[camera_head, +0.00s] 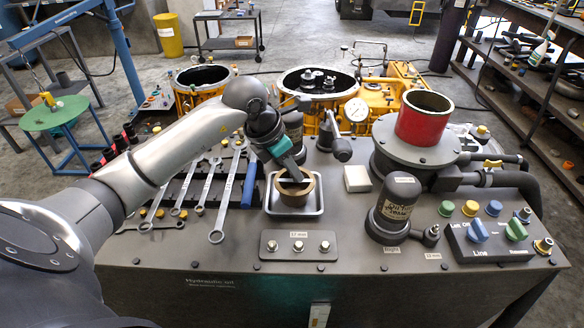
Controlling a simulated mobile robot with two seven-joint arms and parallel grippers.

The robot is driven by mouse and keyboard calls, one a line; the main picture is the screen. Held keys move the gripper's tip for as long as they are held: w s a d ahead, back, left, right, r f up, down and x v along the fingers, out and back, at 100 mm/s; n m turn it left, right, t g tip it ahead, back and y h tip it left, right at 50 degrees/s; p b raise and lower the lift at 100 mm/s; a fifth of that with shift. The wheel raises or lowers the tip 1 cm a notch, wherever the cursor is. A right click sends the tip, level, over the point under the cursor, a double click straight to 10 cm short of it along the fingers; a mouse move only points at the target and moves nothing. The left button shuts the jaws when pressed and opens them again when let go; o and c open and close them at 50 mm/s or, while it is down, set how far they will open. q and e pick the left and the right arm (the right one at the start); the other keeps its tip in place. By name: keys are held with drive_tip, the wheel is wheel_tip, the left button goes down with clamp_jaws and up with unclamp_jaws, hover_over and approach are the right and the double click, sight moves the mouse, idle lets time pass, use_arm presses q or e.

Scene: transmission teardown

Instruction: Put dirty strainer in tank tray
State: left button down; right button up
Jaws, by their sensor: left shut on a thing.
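The dirty strainer (297,198) is a brown, round, open-topped cup near the middle of the bench. My left gripper (292,175) comes down from the upper left and is shut on the strainer's rim. The tank tray (318,211) is a small, shallow metal tray directly under the strainer. The strainer appears within the tray's outline; I cannot tell whether it touches the tray floor. The fingertips hide part of the strainer's rim and inside. My right gripper is not in view.
Several wrenches (222,215) lie on the left of the bench. A white block (357,179) stands right of the tray. A red cylinder (423,120) sits on a grey housing, with a dark labelled canister (394,207) in front.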

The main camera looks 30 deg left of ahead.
use_arm(q)
drive_tip(key=c, duration=0.7)
unclamp_jaws()
drive_tip(key=shift+f, duration=0.1)
drive_tip(key=shift+r, duration=0.25)
drive_tip(key=p+v, duration=0.1)
drive_tip(key=v, duration=1.1)
drive_tip(key=shift+p, duration=0.3)
